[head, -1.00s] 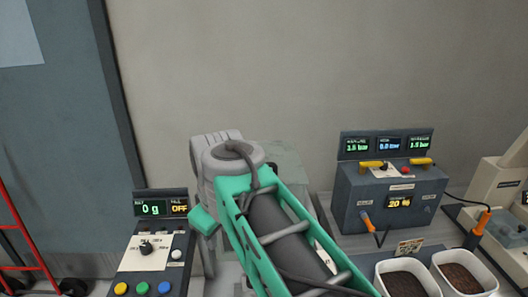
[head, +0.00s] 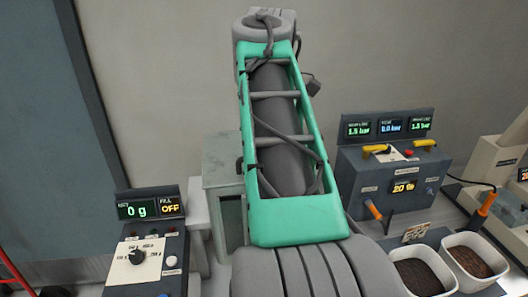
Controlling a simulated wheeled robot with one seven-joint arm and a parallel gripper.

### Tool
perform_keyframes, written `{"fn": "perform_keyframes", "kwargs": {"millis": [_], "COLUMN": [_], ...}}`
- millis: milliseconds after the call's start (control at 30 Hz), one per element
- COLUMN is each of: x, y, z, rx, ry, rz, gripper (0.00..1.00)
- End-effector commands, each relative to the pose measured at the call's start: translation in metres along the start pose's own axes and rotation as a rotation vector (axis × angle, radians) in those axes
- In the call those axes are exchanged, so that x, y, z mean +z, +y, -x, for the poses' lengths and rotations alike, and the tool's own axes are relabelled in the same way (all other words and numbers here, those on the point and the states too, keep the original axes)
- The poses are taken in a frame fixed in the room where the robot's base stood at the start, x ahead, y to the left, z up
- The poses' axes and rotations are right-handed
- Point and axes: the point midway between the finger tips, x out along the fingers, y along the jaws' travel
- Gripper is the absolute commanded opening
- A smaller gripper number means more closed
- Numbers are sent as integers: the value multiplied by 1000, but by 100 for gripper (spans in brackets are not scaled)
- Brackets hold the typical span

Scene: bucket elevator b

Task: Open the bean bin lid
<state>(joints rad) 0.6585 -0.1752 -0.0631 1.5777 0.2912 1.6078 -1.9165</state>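I cannot clearly make out the bean bin lid. A grey-green box (head: 222,165) with a flat top stands behind my arm, left of centre. My arm hides its right part, and I cannot tell whether it is the bean bin. My arm, with its green frame, rises through the middle of the head view. My gripper does not show.
A control box (head: 150,250) with a "0 g" display and a knob stands at the left. A dark machine (head: 365,185) with displays and orange-handled levers stands right of my arm. Two tubs of dark grounds, the left tub (head: 421,276) and right tub (head: 470,262), stand at lower right.

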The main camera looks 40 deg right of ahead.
Motion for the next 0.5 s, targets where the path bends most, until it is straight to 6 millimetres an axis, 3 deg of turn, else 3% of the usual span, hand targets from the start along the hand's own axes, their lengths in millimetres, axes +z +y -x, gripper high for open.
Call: {"fn": "perform_keyframes", "kwargs": {"millis": [200, 500], "x": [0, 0], "y": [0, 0], "z": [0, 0], "rx": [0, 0], "ry": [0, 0], "rz": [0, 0], "gripper": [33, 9]}}
